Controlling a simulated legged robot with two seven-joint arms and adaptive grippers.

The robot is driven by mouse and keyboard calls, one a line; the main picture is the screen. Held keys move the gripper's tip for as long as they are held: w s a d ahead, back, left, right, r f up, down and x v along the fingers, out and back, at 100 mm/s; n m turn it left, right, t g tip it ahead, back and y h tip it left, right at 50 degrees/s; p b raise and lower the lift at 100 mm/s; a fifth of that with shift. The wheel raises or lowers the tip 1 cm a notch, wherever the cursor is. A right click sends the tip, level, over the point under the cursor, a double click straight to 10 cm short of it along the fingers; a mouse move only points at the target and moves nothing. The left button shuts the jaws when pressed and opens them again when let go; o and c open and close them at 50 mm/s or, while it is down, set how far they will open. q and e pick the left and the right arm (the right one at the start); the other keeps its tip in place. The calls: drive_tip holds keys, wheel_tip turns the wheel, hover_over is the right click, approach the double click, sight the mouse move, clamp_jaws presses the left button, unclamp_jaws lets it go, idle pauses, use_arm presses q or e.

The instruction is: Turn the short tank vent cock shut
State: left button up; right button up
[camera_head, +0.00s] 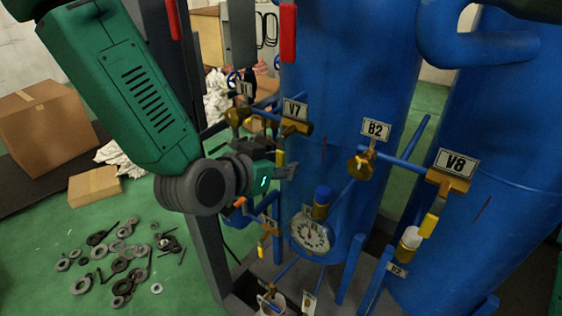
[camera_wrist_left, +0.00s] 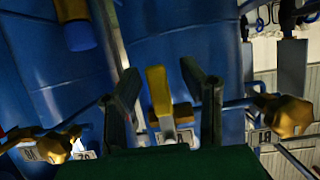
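Brass cock V7 (camera_head: 297,126) sits on a blue pipe in front of the middle blue tank (camera_head: 345,60), with its yellow handle (camera_head: 280,158) hanging down. Brass cock V8 (camera_head: 447,180), with a yellow handle (camera_head: 430,224), is on the right tank (camera_head: 500,110). No label says which is the short tank vent. My left gripper (camera_head: 285,166) is close to V7's handle. In the left wrist view its fingers (camera_wrist_left: 163,112) are open on either side of a yellow handle (camera_wrist_left: 158,88), with gaps visible; contact cannot be told. My right gripper is not in view.
A brass valve (camera_head: 361,165) tagged B2 and a round gauge (camera_head: 311,232) are near. Blue pipes and grey frame posts crowd the gripper. Loose metal parts (camera_head: 120,262) lie on the green floor at left, near cardboard boxes (camera_head: 45,122).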

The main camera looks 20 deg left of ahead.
sight(280, 135)
use_arm(q)
drive_tip(key=shift+r, duration=0.15)
drive_tip(key=shift+r, duration=0.25)
wheel_tip(280, 135, up, 9)
drive_tip(key=shift+r, duration=0.1)
